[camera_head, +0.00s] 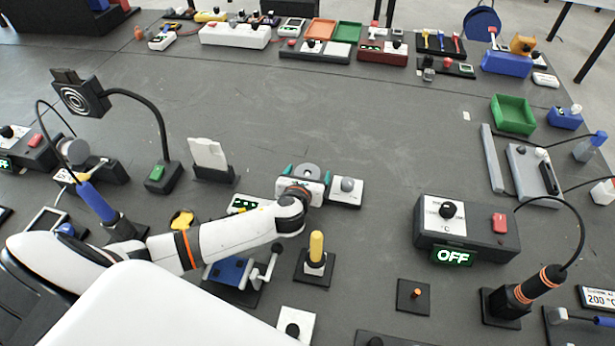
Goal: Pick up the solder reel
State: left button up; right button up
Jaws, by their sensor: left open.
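A grey round reel with a dark centre (307,169), which looks like the solder reel, lies on the table just beyond my left gripper. My left gripper (307,174) reaches in from the left over the table. Its teal fingertips are apart, one on each side of the reel. I cannot tell whether they touch it. The gripper's white body hides the near part of the reel and whatever is under it. My right gripper is not in view.
A white plate with a grey knob (347,187) stands close on the gripper's right. A yellow-handled tool (316,247) stands upright nearer me. A box reading OFF (466,225) is at right. A white card in a holder (209,156) is at left.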

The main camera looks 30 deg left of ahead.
pick_arm(q)
jog(key=shift+c, duration=0.5)
jog(key=c, duration=1)
jog(key=shift+r, duration=0.1)
